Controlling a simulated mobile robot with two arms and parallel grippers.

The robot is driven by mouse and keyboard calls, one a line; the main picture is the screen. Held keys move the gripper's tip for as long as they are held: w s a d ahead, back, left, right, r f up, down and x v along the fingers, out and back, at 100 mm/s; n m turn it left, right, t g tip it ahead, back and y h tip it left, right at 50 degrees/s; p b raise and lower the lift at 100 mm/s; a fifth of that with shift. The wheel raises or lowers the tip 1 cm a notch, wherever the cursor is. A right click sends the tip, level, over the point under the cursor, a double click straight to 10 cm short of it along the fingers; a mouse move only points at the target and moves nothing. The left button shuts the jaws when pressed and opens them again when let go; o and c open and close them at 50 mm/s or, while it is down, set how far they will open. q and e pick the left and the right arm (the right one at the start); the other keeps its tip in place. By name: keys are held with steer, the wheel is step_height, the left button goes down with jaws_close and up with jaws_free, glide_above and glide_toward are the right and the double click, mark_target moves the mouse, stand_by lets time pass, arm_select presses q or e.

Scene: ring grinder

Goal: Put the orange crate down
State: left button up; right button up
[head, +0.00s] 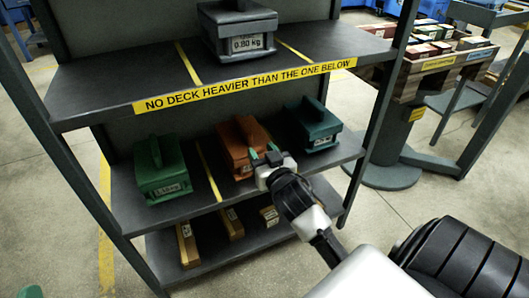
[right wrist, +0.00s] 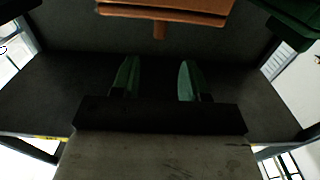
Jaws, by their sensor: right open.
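The orange crate (head: 240,143) stands upright on the middle shelf board (head: 220,197), between a green crate and a teal crate. My right gripper (head: 266,157) is at its front right corner in the head view, open, and hides part of the crate's front. In the right wrist view the orange crate (right wrist: 165,10) shows at the top edge, apart from the open, empty fingers of the gripper (right wrist: 156,80). A green tip at the bottom left of the head view looks like my left gripper (head: 30,291); its jaws are cut off.
The green crate (head: 161,170) stands left of a yellow line, the teal crate (head: 314,125) at the right. A grey crate marked 0.80 kg (head: 237,32) is on the top deck (head: 120,85). Small boxes (head: 187,243) lie on the bottom shelf. A stand with bins (head: 430,75) is at the right.

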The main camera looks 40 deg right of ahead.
steer(key=s+a+r+n+t+y, duration=0.2)
steer(key=s+a+r+y, duration=0.3)
steer(key=a, duration=0.5)
steer(key=s+a+r+n+t+y, duration=0.3)
steer(key=s+a+r+t+y, duration=0.1)
steer(key=s+a, duration=0.4)
step_height(320, 180, up, 3)
steer(key=a+y, duration=0.1)
steer(key=a, duration=0.1)
steer(key=shift+s+a+f+n, duration=0.2)
steer(key=shift+s+a+n, duration=0.1)
steer(key=shift+s, duration=0.05)
